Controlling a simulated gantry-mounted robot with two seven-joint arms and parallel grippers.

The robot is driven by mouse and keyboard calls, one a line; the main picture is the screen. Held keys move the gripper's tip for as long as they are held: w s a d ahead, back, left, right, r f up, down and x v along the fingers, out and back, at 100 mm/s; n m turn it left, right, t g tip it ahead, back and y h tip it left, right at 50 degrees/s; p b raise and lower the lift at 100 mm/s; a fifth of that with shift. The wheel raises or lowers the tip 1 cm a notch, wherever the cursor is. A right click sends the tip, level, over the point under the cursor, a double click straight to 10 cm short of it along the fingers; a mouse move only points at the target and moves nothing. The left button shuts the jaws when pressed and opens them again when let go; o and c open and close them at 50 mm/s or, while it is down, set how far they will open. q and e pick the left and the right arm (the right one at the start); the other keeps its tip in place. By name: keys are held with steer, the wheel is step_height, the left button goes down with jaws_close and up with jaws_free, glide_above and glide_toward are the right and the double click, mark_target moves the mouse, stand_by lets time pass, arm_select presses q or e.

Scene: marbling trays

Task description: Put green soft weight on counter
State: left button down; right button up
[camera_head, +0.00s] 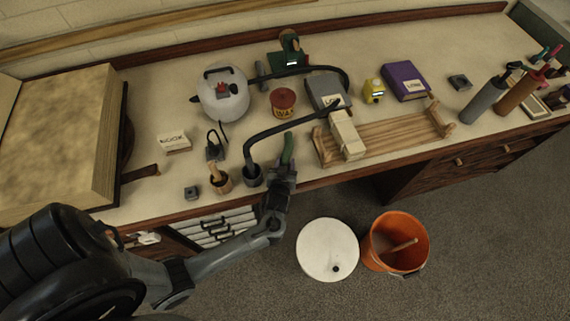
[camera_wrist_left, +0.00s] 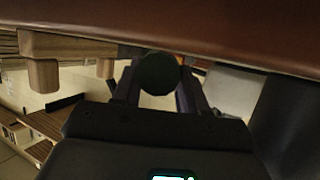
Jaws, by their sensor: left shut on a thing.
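The green soft weight (camera_head: 288,148) shows as a slim green shape standing up from my left gripper (camera_head: 283,168) in the head view. The gripper is at the front edge of the counter (camera_head: 385,113), just right of a dark cup. In the left wrist view the dark green round end of the weight (camera_wrist_left: 158,74) sits between the two fingers of my left gripper (camera_wrist_left: 158,88), which are shut on it. The head view does not make clear whether the weight touches the counter. My right gripper is not in view.
A dark cup (camera_head: 252,176) with a curved black hose and a wooden pot (camera_head: 221,182) stand close left of the gripper. A wooden rack (camera_head: 395,138) lies to the right. A white lidded bucket (camera_head: 327,249) and an orange bucket (camera_head: 384,228) stand on the floor.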

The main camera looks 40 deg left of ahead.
arm_select(q)
steer(key=c, duration=0.6)
jaws_free()
steer(key=shift+r, duration=0.1)
steer(key=s+d+r+m+g+h+p, duration=0.25)
steer(key=s+d+r+m+h, duration=0.25)
steer(key=s+d+r+h, duration=0.5)
steer(key=s+d+r+m+g+y, duration=0.1)
steer(key=s+d+r+m+g, duration=0.1)
steer(key=s, duration=0.9)
steer(key=r+m+g, duration=0.1)
steer(key=m+g, duration=0.1)
steer(key=shift+s+d+r+g+y+b, duration=0.15)
steer(key=shift+s+d+g+y+b, duration=0.1)
steer(key=shift+g+y+b, duration=0.1)
